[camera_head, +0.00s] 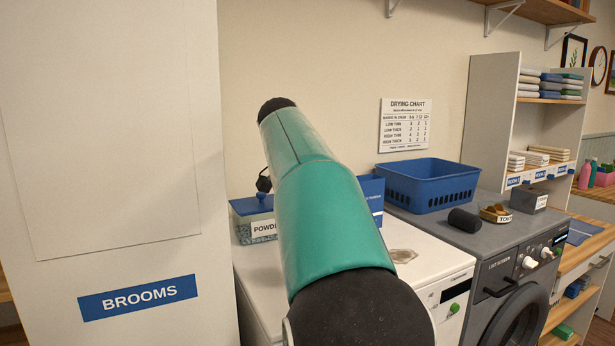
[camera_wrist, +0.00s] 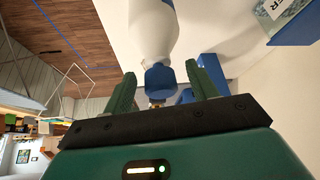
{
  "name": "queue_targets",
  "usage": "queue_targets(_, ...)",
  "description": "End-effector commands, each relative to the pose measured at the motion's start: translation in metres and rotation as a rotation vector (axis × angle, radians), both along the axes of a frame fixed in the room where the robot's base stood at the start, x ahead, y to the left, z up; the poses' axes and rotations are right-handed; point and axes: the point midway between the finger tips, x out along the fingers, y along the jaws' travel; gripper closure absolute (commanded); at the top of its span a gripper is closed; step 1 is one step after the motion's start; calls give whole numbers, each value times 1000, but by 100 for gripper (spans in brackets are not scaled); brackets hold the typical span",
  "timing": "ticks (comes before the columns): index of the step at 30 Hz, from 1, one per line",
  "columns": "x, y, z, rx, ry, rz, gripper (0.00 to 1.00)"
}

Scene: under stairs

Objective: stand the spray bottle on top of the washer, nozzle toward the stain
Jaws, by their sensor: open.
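The spray bottle (camera_wrist: 152,35) shows in the wrist view with a white body and a blue head (camera_wrist: 160,78). Its head lies between the two green fingers of my gripper (camera_wrist: 160,72), which are apart, with gaps visible on both sides. I cannot tell which way the nozzle points. In the head view my teal arm hides the bottle and gripper. The white washer (camera_head: 430,262) stands behind my arm, with a greyish-brown stain (camera_head: 402,256) on its top near the right side. My arm covers much of that top.
A clear, blue-lidded powder box (camera_head: 252,222) and a blue box (camera_head: 373,192) sit at the washer's back. The grey machine (camera_head: 470,238) on the right holds a blue basket (camera_head: 428,186), a dark roll (camera_head: 464,220) and a small tray (camera_head: 495,213). The BROOMS cabinet (camera_head: 120,180) stands left.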

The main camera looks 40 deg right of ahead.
Motion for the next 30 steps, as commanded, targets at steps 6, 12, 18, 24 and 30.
queue_targets(6, 3, 26, 45, -1, -3, 3, 42)
queue_targets(12, 4, 43, 75, -1, 0, 0, 42)
queue_targets(18, 3, 49, 87, 1, 2, -1, 42)
queue_targets(24, 3, 50, 87, 1, 3, -1, 42)
queue_targets(30, 3, 50, 87, 1, 2, -1, 42)
